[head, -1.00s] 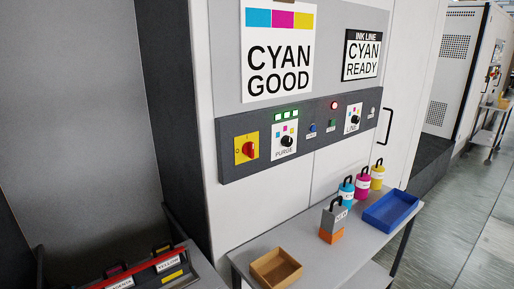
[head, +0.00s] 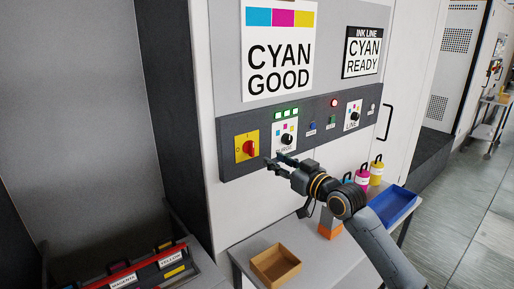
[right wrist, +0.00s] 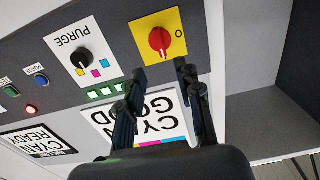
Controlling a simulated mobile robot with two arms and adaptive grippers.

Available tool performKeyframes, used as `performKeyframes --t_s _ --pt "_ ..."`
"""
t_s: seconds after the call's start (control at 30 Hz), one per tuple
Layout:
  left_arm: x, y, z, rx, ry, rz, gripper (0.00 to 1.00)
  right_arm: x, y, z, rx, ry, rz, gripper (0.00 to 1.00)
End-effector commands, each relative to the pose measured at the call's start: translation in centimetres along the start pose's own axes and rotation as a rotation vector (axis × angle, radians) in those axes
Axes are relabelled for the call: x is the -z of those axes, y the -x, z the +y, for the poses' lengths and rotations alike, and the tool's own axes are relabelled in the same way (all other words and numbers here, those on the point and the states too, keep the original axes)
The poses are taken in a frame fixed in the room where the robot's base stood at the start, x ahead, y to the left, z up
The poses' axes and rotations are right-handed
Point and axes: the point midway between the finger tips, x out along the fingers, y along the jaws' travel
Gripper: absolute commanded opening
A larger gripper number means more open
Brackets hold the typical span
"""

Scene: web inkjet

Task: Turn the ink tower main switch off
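The ink tower main switch (head: 249,147) is a red rotary knob on a yellow plate at the left end of the dark control panel. In the head view its handle stands about upright, with an O mark to its left. It also shows in the right wrist view (right wrist: 159,40), beyond the fingertips. My right gripper (head: 276,161) is in front of the panel, just right of and below the switch. In the right wrist view its two fingers (right wrist: 162,76) are apart with nothing between them, and the knob is not touched. My left gripper is not in view.
The PURGE knob (head: 287,139) sits just right of the switch, close to my right gripper. Farther right are small buttons and the LINE knob (head: 353,118). Below, a table holds a brown tray (head: 276,268), ink bottles and a blue tray (head: 396,204).

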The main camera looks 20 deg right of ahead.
Motion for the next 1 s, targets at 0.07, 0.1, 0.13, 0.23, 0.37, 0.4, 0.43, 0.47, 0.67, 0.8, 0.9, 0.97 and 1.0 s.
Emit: performKeyframes --t_s 0.07,0.1,0.13,0.23,0.37,0.4,0.43,0.47,0.67,0.8,0.9,0.97,1.0 --pt "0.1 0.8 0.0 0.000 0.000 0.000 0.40 0.4 -1.8 -0.1 0.001 -0.003 0.000 0.35" --pt "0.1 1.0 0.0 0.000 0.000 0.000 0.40 0.4 -2.6 -0.1 0.001 -0.005 0.001 0.35" --pt "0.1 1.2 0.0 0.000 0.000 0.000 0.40 0.3 -3.2 -0.1 0.001 -0.004 0.000 0.35" --pt "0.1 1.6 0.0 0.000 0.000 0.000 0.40 0.3 -5.0 -0.1 0.000 -0.003 -0.001 0.35" --pt "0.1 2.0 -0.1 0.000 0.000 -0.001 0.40 0.2 -7.0 -0.1 0.001 -0.002 -0.002 0.35" --pt "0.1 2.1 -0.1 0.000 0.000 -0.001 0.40 0.1 -7.5 -0.1 0.001 -0.001 -0.002 0.35" --pt "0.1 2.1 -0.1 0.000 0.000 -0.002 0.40 0.1 -7.8 -0.1 0.001 -0.001 -0.001 0.35" --pt "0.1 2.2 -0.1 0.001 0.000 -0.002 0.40 0.1 -8.1 -0.1 0.001 -0.002 -0.001 0.35" --pt "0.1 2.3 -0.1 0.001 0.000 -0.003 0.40 -0.1 -9.2 -0.1 0.001 0.001 -0.003 0.35" --pt "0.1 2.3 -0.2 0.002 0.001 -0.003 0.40 -0.1 -9.3 -0.1 0.001 0.001 -0.002 0.35" --pt "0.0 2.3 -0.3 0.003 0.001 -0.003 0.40 -0.1 -9.3 -0.1 0.001 0.001 -0.002 0.35" --pt "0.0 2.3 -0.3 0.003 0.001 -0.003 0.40 -0.1 -9.3 -0.1 0.001 0.001 -0.002 0.35" --pt "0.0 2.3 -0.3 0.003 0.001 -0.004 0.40 -0.1 -9.3 -0.1 0.001 0.001 -0.002 0.27"
